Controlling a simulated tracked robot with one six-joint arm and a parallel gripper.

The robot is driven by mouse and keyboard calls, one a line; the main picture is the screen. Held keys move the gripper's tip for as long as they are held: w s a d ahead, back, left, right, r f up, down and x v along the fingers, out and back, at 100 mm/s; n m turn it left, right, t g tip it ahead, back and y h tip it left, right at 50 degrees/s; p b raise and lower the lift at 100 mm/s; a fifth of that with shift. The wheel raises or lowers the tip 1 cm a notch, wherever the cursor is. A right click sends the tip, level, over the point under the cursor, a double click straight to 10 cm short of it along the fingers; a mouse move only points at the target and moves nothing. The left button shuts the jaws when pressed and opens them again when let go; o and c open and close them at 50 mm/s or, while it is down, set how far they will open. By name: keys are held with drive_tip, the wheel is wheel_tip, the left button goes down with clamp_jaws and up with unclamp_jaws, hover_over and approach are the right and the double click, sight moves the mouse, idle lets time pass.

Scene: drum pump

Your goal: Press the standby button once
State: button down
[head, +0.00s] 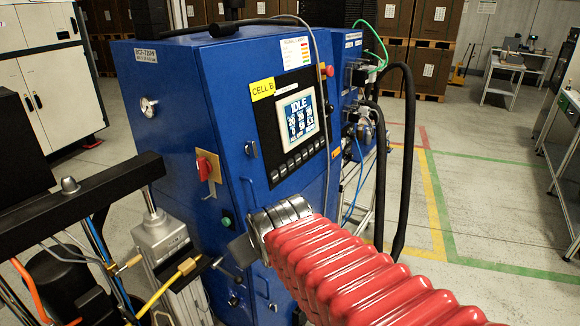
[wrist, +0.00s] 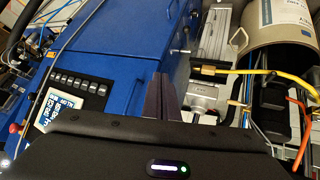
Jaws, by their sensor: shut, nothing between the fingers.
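The blue cabinet (head: 225,95) carries a panel (head: 292,130) with a screen (head: 298,117) reading IDLE. A row of dark buttons (head: 298,160) runs below the screen; their labels are too small to read, so I cannot tell which is standby. A green button (head: 226,221) sits lower left on the cabinet. In the wrist view, the button row (wrist: 80,83) and screen (wrist: 59,118) lie left of my gripper (wrist: 160,78). Its dark fingers are together and empty, in front of the blue cabinet, apart from the buttons. In the head view, my arm hides much of the gripper.
A red rotary switch (head: 206,168) and a red knob (head: 329,71) stick out from the cabinet. Black hoses (head: 400,160) hang at its right. A silver cylinder (head: 161,236) and a yellow hose (head: 163,290) stand at left. Floor at right is open.

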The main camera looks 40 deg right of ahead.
drive_tip(key=w+d+r+n+t+h, duration=0.1)
drive_tip(key=w+d+t, duration=0.1)
drive_tip(key=w+d, duration=0.35)
drive_tip(key=w+d+n+t+h, duration=0.1)
drive_tip(key=w+d+h, duration=0.1)
drive_tip(key=d, duration=0.7)
drive_tip(key=n+t+h, duration=0.2)
drive_tip(key=n+t, duration=0.1)
drive_tip(key=t, duration=0.1)
approach(290, 165)
drive_tip(key=s+d+r, duration=0.2)
drive_tip(key=s+d, duration=0.2)
drive_tip(key=d, duration=0.4)
drive_tip(key=shift+d+f, duration=0.2)
drive_tip(key=shift+f, duration=0.05)
drive_tip(key=w+a+f, duration=0.1)
drive_tip(key=w+a, duration=0.2)
drive_tip(key=w, duration=0.5)
drive_tip(key=shift+f, duration=0.35)
drive_tip(key=shift+w, duration=0.2)
drive_tip(key=shift+w+a, duration=0.1)
drive_tip(key=shift+w, duration=0.2)
